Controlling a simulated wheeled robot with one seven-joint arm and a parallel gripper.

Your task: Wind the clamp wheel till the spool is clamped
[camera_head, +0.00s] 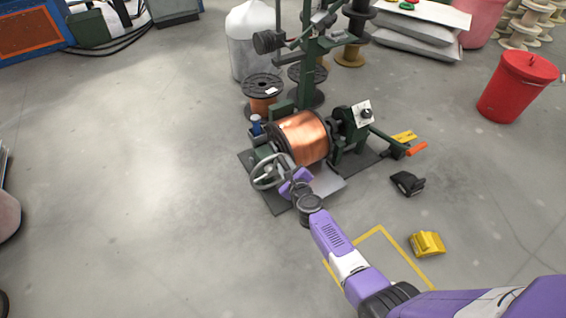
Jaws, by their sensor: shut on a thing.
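The copper spool (304,137) lies on its side in a green winding stand, between the stand's left and right supports. The clamp wheel (257,173), a grey hand wheel with spokes, is on the left side of the stand, facing the front left. My gripper (287,185) is at the wheel's right rim, reached by my purple arm from the lower right. It is shut on the wheel's rim or handle; the fingertips are small and partly hidden, so I cannot tell which. Whether the clamp touches the spool's left flange is hidden.
Smaller spools (262,87) stand behind. A red bin (516,87) is at right. Left floor is clear.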

